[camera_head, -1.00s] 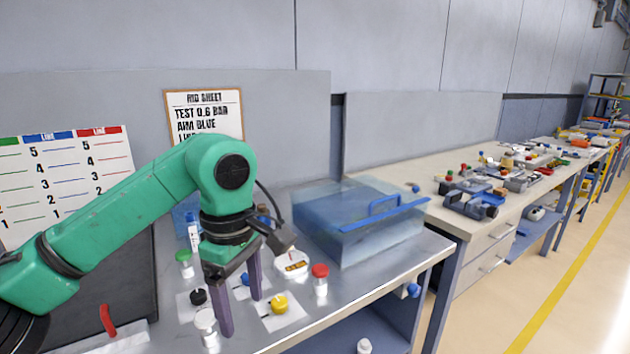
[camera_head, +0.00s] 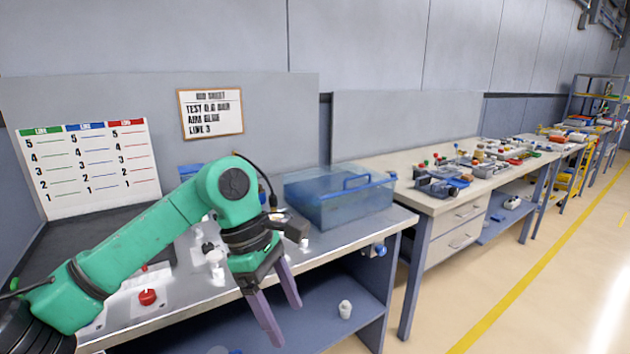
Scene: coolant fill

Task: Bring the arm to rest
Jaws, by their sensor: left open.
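My left gripper (camera_head: 284,320) is open, with two purple fingers spread and nothing between them. It hangs in front of the workbench's front edge, above the level of the blue lower shelf (camera_head: 325,305). The green left arm comes in from the left across the metal bench top (camera_head: 335,240) and hides part of it. My right gripper is not in view.
A clear blue bin (camera_head: 335,208) stands on the bench behind the gripper. A red knob (camera_head: 148,297) and white fittings (camera_head: 213,257) sit near the arm. A white object (camera_head: 345,309) lies on the lower shelf. The floor (camera_head: 500,290) at right is clear.

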